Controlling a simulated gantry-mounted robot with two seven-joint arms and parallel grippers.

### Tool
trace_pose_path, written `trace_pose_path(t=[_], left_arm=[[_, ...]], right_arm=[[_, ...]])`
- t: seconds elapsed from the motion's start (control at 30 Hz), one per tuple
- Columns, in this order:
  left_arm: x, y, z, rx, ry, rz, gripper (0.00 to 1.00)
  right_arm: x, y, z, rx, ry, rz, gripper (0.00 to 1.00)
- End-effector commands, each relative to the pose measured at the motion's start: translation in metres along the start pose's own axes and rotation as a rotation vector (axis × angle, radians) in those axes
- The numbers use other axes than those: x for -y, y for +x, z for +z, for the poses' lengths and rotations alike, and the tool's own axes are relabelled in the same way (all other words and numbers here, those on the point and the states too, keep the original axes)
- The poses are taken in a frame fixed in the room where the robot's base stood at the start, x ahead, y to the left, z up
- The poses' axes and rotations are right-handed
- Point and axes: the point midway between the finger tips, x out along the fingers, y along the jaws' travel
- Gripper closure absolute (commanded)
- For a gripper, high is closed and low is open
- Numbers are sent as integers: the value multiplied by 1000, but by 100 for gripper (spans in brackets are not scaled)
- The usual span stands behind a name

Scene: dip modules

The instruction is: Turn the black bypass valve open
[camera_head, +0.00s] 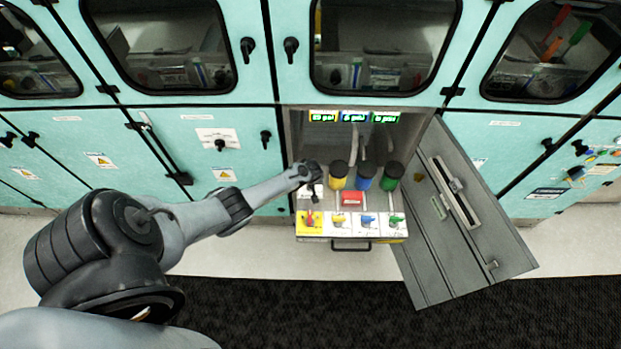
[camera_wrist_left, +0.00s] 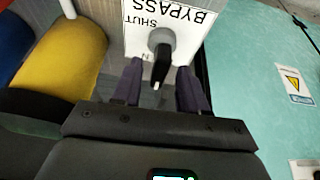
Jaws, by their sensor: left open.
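The black bypass valve (camera_wrist_left: 161,58) is a dark handle on a grey round hub, on a white plate (camera_wrist_left: 190,18) marked BYPASS and SHUT in the left wrist view. A second word on the plate is partly hidden by the handle. My left gripper (camera_wrist_left: 158,84) is open, with its fingers on either side of the handle's end; I cannot tell whether they touch it. In the head view my left gripper (camera_head: 313,188) is at the left side of the pulled-out drawer and hides most of the valve. My right gripper is not in view.
Yellow (camera_head: 338,176), blue (camera_head: 364,177) and green (camera_head: 389,177) containers with black tops stand just right of my gripper. Several coloured small valves line the drawer front (camera_head: 352,224). An open grey door (camera_head: 462,215) stands at the right. Teal cabinets (camera_head: 185,150) surround the bay.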

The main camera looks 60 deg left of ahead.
Motion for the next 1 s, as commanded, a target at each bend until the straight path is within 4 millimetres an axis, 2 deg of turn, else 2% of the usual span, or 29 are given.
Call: trace_pose_path(t=[0.3, 0.53, 0.73, 1.0], left_arm=[[0, -47, -1, 0, 0, 1, 57], [0, -79, 0, 0, 0, 0, 57], [0, -96, 0, 1, 0, 1, 57], [0, -102, 1, 1, 0, -1, 57]], right_arm=[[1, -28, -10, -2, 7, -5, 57], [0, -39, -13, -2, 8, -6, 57], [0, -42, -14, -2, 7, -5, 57], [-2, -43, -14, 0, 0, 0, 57]])
